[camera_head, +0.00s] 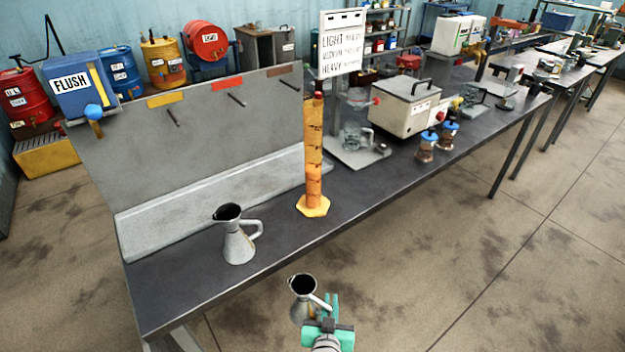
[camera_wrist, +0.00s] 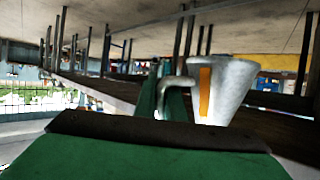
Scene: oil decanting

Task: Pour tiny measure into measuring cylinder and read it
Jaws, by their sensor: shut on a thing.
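My gripper (camera_head: 327,308) is shut on the handle of a small grey conical measure (camera_head: 299,304). It holds the measure upright, clear of the bench's front edge, with the dark open mouth up. The wrist view (camera_wrist: 219,92) shows this measure with an orange strip on its side, and the handle between my green fingers (camera_wrist: 157,92). The tall orange measuring cylinder (camera_head: 313,155) stands upright on the bench on a hexagonal foot, beyond my gripper and apart from it. It has dark marks along its side; I cannot read its level.
A second grey conical jug (camera_head: 238,243) stands on the bench left of the cylinder. Behind is a grey panel (camera_head: 215,125) with pegs and a ledge. A cream box (camera_head: 405,105) and blue-capped jars (camera_head: 427,147) stand to the right. The floor in front is clear.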

